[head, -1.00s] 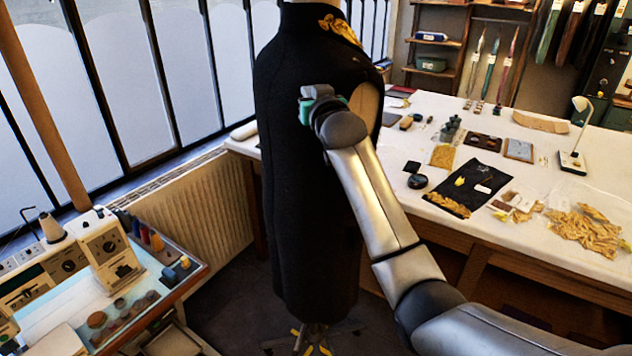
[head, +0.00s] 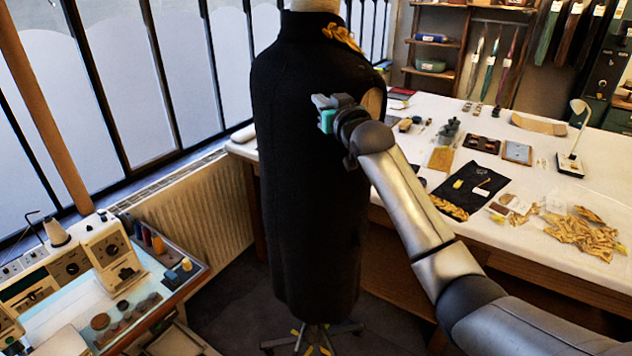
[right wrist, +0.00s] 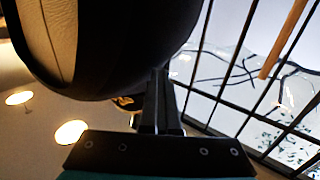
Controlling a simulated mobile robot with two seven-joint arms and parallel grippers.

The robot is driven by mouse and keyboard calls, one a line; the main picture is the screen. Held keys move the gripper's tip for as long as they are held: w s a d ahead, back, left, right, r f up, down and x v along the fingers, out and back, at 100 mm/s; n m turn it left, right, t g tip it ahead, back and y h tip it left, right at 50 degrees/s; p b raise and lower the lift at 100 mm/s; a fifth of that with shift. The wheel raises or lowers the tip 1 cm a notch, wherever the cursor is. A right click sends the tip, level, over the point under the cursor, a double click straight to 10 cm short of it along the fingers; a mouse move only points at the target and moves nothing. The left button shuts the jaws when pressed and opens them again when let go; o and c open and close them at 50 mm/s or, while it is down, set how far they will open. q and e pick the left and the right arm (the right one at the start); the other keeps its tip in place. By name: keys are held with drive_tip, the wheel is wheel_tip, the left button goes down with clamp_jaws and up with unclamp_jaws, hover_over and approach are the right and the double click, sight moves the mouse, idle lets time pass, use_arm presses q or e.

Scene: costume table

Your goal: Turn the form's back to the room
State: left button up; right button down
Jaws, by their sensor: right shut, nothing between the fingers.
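The dress form (head: 305,190) stands upright in the middle of the head view in a long black garment. Gold trim (head: 342,36) shows at its upper right, near the collar. A tan patch (head: 373,104) shows at its right side, partly behind my arm. My right gripper (head: 322,108) is shut and empty at the form's upper right, in front of the black cloth. I cannot tell whether it touches the cloth. In the right wrist view the shut fingers (right wrist: 160,95) lie close below a large dark and cream rounded shape. My left gripper is not in view.
A white-covered table (head: 500,215) with gold trim pieces, trays and a lamp (head: 572,140) stands to the right. A sewing machine (head: 105,250) stands on a bench at lower left. A radiator (head: 200,205) and windows lie behind. The form's wheeled base (head: 312,338) stands on dark floor.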

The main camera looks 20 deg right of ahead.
drive_tip(key=shift+s+d+n+y, duration=0.1)
drive_tip(key=shift+d+n+y, duration=0.3)
drive_tip(key=shift+d+y, duration=0.6)
drive_tip(key=shift+d+n+y+b, duration=0.3)
drive_tip(key=shift+d+b, duration=0.1)
drive_tip(key=shift+d, duration=0.5)
drive_tip(key=shift+s+a, duration=0.1)
drive_tip(key=shift+a, duration=0.05)
